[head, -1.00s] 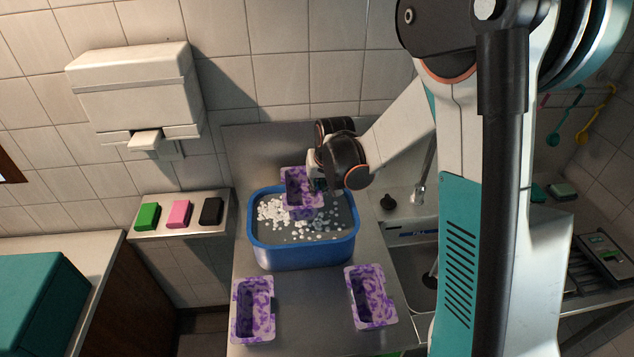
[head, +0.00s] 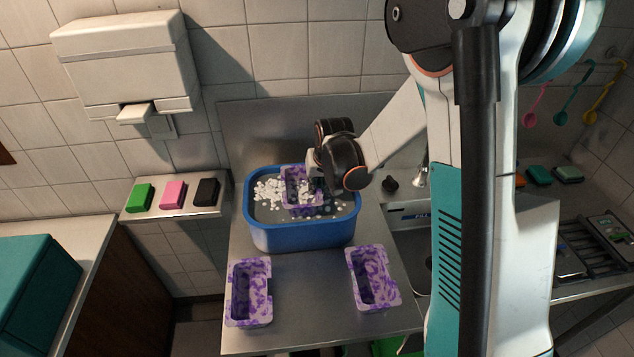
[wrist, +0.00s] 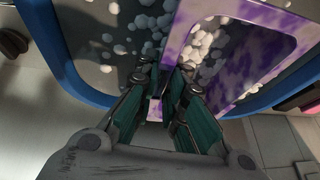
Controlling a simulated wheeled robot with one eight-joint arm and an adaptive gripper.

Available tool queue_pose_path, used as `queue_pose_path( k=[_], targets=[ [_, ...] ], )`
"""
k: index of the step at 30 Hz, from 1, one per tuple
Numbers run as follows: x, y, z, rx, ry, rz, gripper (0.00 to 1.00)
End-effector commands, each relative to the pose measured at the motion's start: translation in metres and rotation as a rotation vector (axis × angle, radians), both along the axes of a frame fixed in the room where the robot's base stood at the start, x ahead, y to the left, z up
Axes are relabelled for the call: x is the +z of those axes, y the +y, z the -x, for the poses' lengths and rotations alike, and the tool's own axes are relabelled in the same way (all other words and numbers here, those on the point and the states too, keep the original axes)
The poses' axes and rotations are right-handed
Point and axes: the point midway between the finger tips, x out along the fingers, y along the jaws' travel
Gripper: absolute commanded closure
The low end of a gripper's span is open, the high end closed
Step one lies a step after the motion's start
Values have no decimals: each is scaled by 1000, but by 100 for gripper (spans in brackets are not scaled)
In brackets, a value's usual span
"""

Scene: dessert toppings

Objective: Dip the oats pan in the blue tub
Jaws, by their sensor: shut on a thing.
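My gripper (wrist: 162,85) is shut on the pan's edge; the pan fills the upper right of the wrist view (wrist: 245,65). In the head view my wrist hides the fingertips, and the pan's lower part is hidden. Two similar marbled pans stand empty in front of the tub, one at left (head: 250,292) and one at right (head: 373,279). No label shows which pan is for oats.
A steel counter (head: 312,300) carries the tub and pans. Left of it, a small shelf (head: 165,208) holds green, pink and black blocks, below a white wall dispenser (head: 125,65). A sink (head: 410,240) lies to the right, behind my arm.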

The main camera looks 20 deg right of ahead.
Motion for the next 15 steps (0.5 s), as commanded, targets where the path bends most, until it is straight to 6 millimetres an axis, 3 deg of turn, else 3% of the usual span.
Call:
queue_pose_path(
  k=[15],
  targets=[
    [-50, 0, 0, 0, 0, 0, 100]
  ],
)
